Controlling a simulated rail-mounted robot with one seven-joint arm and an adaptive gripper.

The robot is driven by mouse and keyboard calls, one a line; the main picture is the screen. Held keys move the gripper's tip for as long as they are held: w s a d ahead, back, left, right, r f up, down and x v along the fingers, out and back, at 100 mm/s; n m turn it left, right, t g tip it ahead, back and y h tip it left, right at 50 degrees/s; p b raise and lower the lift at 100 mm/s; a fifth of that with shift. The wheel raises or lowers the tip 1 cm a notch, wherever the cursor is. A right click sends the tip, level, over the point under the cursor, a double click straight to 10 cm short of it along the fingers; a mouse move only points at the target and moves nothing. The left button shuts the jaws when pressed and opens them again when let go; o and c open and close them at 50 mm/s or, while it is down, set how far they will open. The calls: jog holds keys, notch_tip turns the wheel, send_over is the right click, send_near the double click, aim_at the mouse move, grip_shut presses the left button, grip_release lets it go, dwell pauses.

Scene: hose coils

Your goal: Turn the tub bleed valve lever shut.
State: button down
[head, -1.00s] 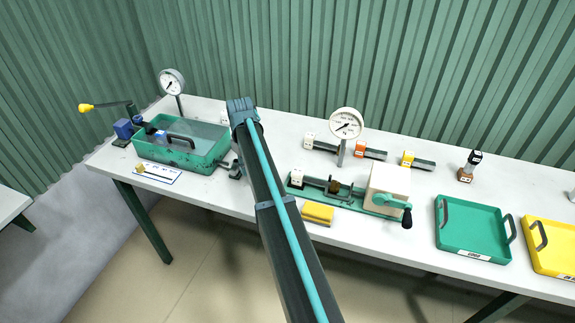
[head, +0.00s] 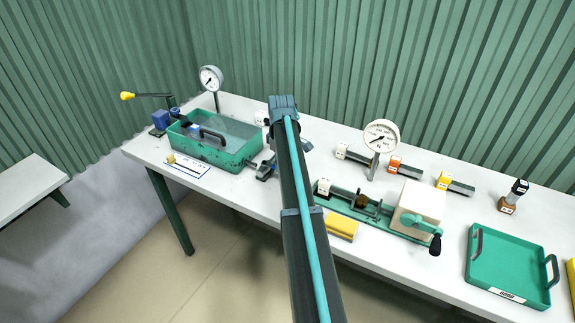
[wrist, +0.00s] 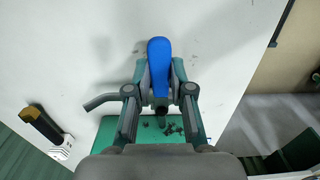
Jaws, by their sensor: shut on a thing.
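In the wrist view, the valve lever with a blue grip (wrist: 159,55) lies between the two fingers of my gripper (wrist: 160,78), which is shut on it. The blue end sticks out beyond the fingertips, pointing straight away from the tub. The tub's green edge (wrist: 112,130) shows below, with small dark bits near it. The valve body is mostly hidden by my fingers. In the head view, the green tub (head: 213,153) stands at the left of the bench, and my arm hides the lever.
A bent grey rod (wrist: 100,101) sits left of my fingers. A pump handle with a yellow knob (head: 127,96) and a gauge (head: 210,78) stand by the tub. A crimping fixture (head: 408,215), yellow block (head: 341,227) and green tray (head: 510,262) lie to the right.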

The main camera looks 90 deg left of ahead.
jog(key=shift+a, duration=0.1)
jog(key=c, duration=1)
grip_release()
notch_tip(320, 180, up, 12)
jog(key=shift+r, duration=0.1)
